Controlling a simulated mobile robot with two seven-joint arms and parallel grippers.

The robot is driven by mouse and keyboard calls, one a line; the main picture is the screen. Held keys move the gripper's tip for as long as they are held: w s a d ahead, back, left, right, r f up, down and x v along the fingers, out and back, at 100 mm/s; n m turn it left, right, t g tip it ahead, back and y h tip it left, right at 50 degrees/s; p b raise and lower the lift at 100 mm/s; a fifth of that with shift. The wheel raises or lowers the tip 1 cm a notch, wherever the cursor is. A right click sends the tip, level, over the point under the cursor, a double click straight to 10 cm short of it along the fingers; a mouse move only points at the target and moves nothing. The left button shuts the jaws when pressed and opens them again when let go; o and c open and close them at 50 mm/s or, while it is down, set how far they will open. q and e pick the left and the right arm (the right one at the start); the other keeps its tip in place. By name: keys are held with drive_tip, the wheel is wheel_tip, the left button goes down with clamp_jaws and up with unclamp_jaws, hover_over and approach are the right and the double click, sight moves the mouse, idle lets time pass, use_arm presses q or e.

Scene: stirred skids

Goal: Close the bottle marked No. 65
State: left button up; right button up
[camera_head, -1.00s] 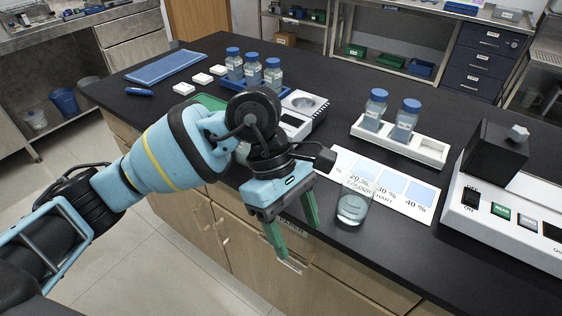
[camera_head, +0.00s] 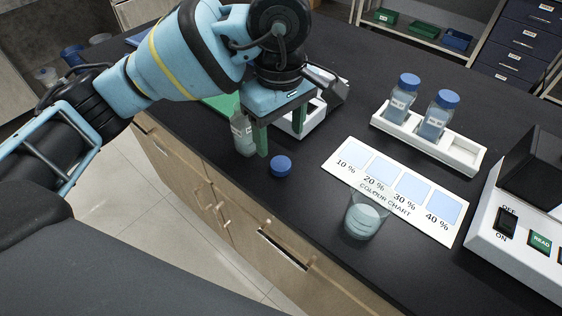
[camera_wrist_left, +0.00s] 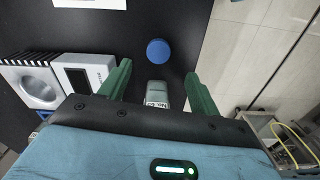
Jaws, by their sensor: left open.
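The bottle marked No. 65 (camera_wrist_left: 158,94) shows its label in the left wrist view, between the lines of my left fingers. In the head view the bottle (camera_head: 242,133) stands on the black bench, partly hidden behind a green finger; its mouth is hidden. A loose blue cap (camera_head: 281,166) lies on the bench near the front edge, and it also shows in the left wrist view (camera_wrist_left: 158,51), beyond the fingertips. My left gripper (camera_head: 280,142) is open with nothing held, close to the bottle and above the cap. I cannot tell whether a finger touches the bottle.
A beaker of liquid (camera_head: 366,216) stands by the colour chart (camera_head: 333,158). Two blue-capped bottles (camera_head: 404,98) (camera_head: 438,114) stand in a white rack (camera_head: 467,157). A white device with switches (camera_head: 500,236) is at the right. A balance (camera_wrist_left: 88,70) is beside the gripper.

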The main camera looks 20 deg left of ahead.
sight(281, 163)
use_arm(q)
drive_tip(key=shift+f, duration=1.15)
drive_tip(key=shift+w+f, duration=0.15)
drive_tip(key=shift+f, duration=2.5)
drive_tip(key=c, duration=1.1)
